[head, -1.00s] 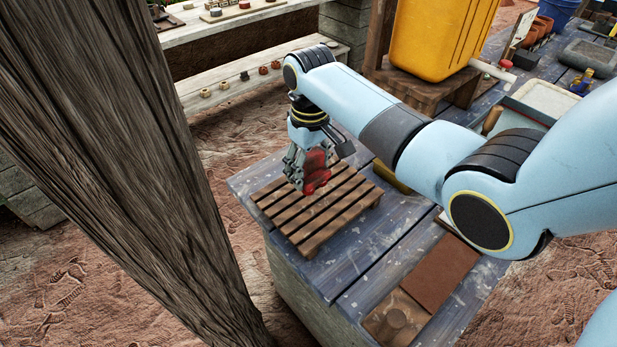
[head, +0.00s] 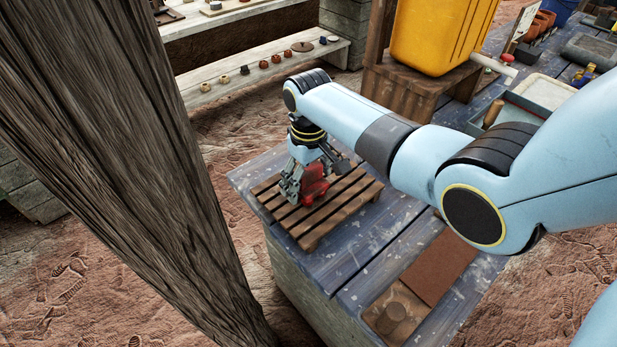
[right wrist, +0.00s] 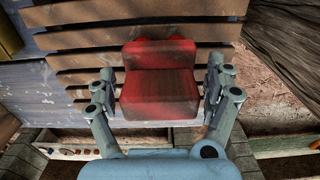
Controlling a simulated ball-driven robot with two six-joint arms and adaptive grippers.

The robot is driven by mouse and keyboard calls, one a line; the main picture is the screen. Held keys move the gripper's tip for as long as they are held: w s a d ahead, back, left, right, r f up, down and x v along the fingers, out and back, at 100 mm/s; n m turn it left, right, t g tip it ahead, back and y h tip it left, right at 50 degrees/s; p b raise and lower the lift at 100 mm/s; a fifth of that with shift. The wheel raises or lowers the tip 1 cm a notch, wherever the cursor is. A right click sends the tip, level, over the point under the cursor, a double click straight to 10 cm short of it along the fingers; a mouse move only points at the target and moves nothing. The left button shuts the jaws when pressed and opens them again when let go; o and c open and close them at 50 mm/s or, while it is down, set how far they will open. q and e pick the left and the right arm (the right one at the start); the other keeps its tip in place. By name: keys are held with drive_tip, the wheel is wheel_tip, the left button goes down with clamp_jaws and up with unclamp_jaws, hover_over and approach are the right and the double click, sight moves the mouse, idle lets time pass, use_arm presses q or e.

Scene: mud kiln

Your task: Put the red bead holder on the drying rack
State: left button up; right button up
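The red bead holder (head: 315,184) sits upright on the slats of the wooden drying rack (head: 340,208), near its middle. In the right wrist view the holder (right wrist: 160,85) shows its stepped red block over the rack's slats (right wrist: 85,78). My right gripper (head: 305,188) is down around the holder, with one finger on each side. In the right wrist view the right gripper (right wrist: 161,92) is open, with narrow gaps between its fingers and the holder's sides. My left gripper is not in view.
The rack stands on a blue-grey worn table (head: 375,255). A brown board (head: 440,268) lies nearer the front. A yellow container (head: 440,40) on a wooden stand is behind. A thick wooden post (head: 120,150) rises at left. A shelf (head: 265,75) with small pots is at the back.

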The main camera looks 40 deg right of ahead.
drive_tip(key=shift+r, duration=0.1)
drive_tip(key=shift+r, duration=0.3)
wheel_tip(320, 180, up, 12)
drive_tip(key=shift+f+p, duration=0.25)
drive_tip(key=shift+p, duration=0.05)
idle(0.4)
